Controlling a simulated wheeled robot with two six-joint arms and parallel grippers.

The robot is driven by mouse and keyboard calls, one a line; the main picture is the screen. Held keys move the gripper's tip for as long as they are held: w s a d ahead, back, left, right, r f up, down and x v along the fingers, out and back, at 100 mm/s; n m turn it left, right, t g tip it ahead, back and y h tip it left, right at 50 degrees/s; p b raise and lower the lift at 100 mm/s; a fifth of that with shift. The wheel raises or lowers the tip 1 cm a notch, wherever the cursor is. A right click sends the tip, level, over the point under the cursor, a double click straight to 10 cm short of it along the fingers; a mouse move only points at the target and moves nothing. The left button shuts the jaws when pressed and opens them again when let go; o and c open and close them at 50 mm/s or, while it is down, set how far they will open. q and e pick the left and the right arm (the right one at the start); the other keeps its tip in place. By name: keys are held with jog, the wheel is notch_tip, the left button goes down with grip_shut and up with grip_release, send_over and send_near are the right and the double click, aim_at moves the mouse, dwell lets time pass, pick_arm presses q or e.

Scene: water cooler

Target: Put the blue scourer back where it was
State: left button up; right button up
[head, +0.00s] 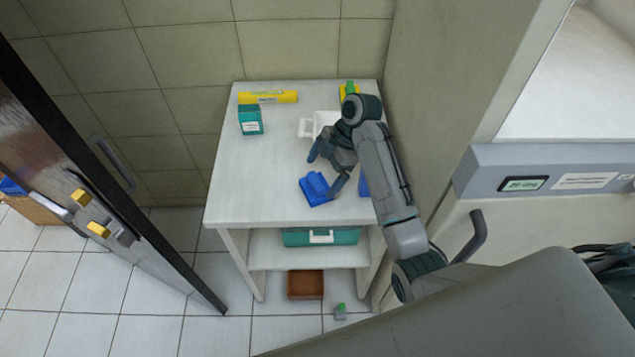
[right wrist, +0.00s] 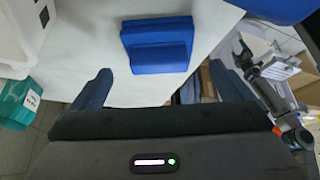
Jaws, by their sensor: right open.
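A blue block-like piece (head: 315,188), which looks like the blue scourer, lies on the white table near its front edge. In the right wrist view the blue scourer (right wrist: 157,45) has a stepped shape and lies beyond my fingertips, between their lines. My right gripper (head: 324,174) is open and empty, close above and beside it. In the right wrist view my right gripper (right wrist: 161,72) has its two fingers wide apart. A second blue thing (head: 363,185) is mostly hidden behind my right arm. My left gripper is not in view.
The table (head: 240,185) also holds a white container (head: 306,128), a teal box (head: 250,120), a yellow roll (head: 268,97) and a yellow-green item (head: 349,89). A teal case (head: 300,238) is on the shelf below. A brown tray (head: 305,284) is on the floor. The table's left front is clear.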

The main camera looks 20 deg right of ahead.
jog(key=p+v, duration=0.5)
jog(key=v, duration=0.3)
jog(key=shift+p, duration=0.35)
